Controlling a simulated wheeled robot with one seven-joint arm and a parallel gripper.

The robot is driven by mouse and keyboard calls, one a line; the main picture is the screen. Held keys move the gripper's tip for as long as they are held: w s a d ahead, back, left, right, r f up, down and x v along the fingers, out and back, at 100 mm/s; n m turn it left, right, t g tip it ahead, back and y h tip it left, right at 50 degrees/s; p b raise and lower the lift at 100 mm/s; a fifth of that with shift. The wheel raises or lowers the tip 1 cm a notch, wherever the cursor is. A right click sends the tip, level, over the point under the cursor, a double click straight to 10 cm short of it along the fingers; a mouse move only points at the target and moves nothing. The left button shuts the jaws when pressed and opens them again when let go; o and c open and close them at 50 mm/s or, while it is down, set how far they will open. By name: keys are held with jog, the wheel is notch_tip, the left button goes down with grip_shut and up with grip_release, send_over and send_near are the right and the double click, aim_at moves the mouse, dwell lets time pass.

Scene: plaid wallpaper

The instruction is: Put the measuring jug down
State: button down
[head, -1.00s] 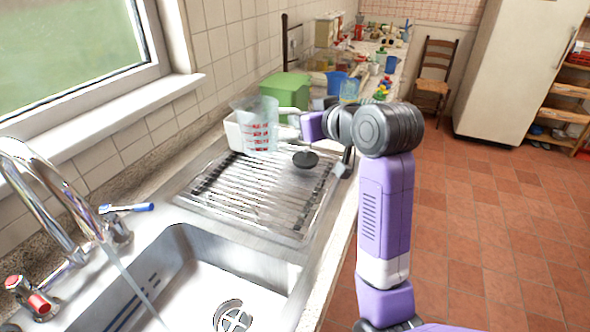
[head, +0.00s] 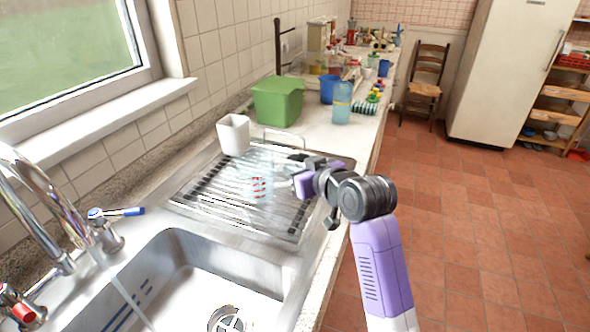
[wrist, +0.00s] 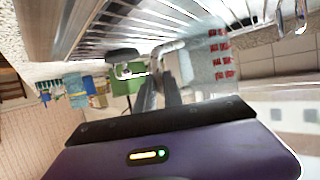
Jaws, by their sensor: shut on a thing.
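The clear measuring jug (head: 257,187) with red markings is over the ribbed draining board (head: 200,196) beside the sink. It looks upright and low. I cannot tell whether its base touches the ribs. My gripper (head: 291,170) is shut on the jug, to the right of its body. In the wrist view the jug's red markings (wrist: 220,55) show right of my fingers (wrist: 158,90), with the ribs of the board close by. The exact grip on the handle is blurred.
A white container (head: 233,134) stands just behind the board, with a green box (head: 277,101) beyond it. The sink (head: 185,270) with running water is in front. Bare ribs lie left of the jug.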

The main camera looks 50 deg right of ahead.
jog(key=shift+f, duration=0.15)
jog(key=c, duration=1.5)
grip_release()
jog(key=shift+o, duration=0.2)
jog(key=shift+r, duration=0.25)
jog(key=p+v, duration=0.1)
jog(key=v, duration=1.1)
jog(key=shift+p, duration=0.4)
jog(key=shift+f, duration=0.1)
